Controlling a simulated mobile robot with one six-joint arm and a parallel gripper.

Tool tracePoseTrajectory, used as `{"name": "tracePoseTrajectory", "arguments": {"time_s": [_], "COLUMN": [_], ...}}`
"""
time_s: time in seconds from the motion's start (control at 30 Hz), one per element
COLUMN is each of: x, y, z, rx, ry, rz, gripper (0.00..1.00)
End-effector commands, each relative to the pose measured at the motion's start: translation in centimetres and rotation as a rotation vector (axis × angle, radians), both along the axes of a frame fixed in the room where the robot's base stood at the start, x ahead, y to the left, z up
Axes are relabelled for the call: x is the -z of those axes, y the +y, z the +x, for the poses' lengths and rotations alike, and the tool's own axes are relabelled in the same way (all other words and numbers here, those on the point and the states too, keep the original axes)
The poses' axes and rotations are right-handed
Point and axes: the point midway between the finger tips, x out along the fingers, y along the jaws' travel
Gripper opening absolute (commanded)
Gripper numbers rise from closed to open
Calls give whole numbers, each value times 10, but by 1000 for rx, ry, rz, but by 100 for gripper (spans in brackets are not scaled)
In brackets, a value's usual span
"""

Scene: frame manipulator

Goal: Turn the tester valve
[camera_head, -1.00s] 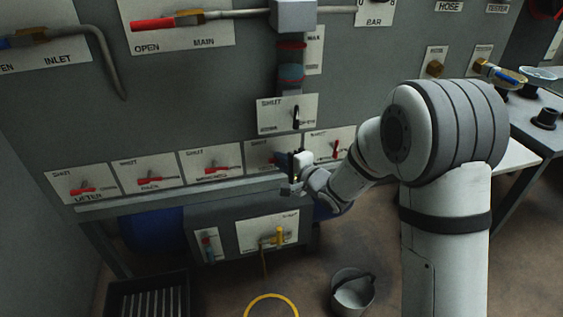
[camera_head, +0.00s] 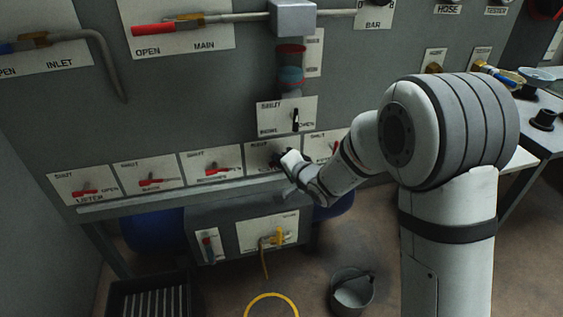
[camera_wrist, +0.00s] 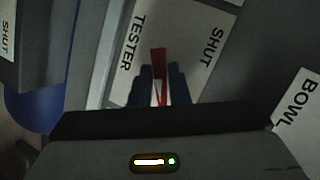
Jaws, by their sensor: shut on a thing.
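The tester valve's red handle (camera_wrist: 158,58) shows in the wrist view, in front of a white plate (camera_wrist: 205,55) marked TESTER and SHUT. My gripper (camera_wrist: 159,78) is shut on this handle, with one dark finger on each side. The handle's tip sticks out past the fingers and its lower part is partly hidden between them. In the head view my gripper (camera_head: 281,158) is at the fourth plate (camera_head: 258,150) from the left in the lower row. My gripper hides most of the valve there.
Other plates with red handles (camera_head: 215,169) sit to the left, and another plate (camera_head: 318,143) is to the right. A plate with a black handle (camera_head: 296,120) is just above. A ledge (camera_head: 180,197) runs below the row. A bucket (camera_head: 352,290) stands on the floor.

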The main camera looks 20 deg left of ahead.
Motion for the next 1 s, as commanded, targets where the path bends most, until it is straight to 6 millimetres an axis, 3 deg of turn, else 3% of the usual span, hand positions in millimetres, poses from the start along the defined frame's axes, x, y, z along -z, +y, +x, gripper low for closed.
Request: {"name": "tracePoseTrajectory", "arguments": {"time_s": [1.0], "x": [-6], "y": [6], "z": [-4], "rx": [-2], "ry": [-440], "rz": [-723], "gripper": [0]}}
